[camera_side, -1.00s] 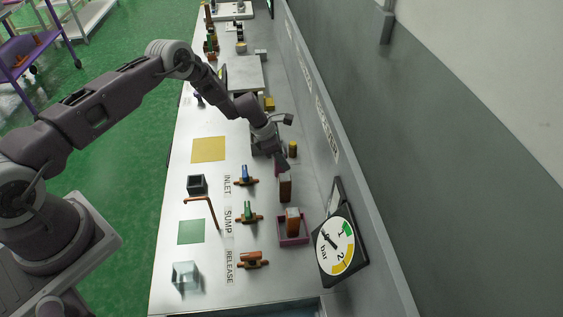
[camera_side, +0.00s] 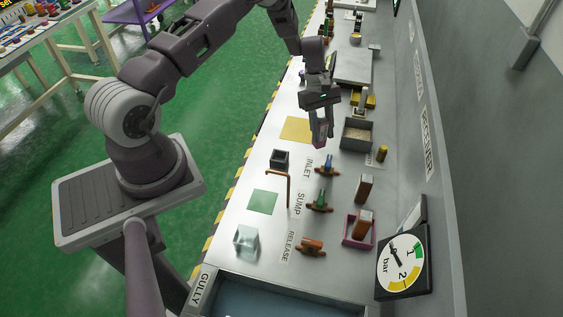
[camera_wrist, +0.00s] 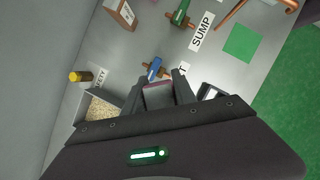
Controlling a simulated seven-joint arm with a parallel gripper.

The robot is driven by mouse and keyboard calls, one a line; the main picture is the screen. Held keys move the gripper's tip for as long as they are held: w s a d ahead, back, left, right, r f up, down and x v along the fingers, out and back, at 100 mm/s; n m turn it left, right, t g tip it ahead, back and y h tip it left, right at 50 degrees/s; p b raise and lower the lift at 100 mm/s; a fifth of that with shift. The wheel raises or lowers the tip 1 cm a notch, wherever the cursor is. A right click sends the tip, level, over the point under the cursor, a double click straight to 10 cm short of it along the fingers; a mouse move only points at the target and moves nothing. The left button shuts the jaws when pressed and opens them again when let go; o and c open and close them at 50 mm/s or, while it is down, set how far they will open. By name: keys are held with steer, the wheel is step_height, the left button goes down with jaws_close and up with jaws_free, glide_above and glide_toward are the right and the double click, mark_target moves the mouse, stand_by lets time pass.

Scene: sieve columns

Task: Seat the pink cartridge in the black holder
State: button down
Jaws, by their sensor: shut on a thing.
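My gripper (camera_side: 320,132) is shut on the pink cartridge (camera_side: 320,143) and holds it above the bench, between the yellow mat and the blue-handled valve. In the wrist view the cartridge (camera_wrist: 158,96) shows between the two fingers, its top dark and pinkish; its lower part is hard to make out. The black holder (camera_side: 280,159) is a small dark open-topped box on the bench, left of and below my gripper in the side view. It is apart from the cartridge. In the wrist view the holder (camera_wrist: 211,92) shows partly, right of the fingers, cut off by the gripper body.
A grey box of granules (camera_side: 357,134) stands right of my gripper. Valves with blue (camera_side: 326,166), green (camera_side: 320,199) and orange (camera_side: 312,245) handles line the bench. A copper pipe (camera_side: 288,186) rises beside the holder. A green mat (camera_side: 263,202) and glass box (camera_side: 246,238) lie nearer.

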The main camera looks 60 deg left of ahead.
mark_target(277, 161)
steer(key=s+a+r+m+g+y, duration=0.1)
steer(key=s+a+m+g, duration=0.2)
steer(key=s+a+m, duration=0.6)
steer(key=shift+n, duration=0.7)
steer(key=x, duration=0.6)
steer(key=w+a+x, duration=0.1)
steer(key=x, duration=0.2)
steer(key=shift+s+d+f, duration=0.15)
steer(key=shift+d+f, duration=0.05)
steer(key=shift+f, duration=0.65)
steer(key=c, duration=1)
jaws_free()
steer(key=shift+f, duration=0.15)
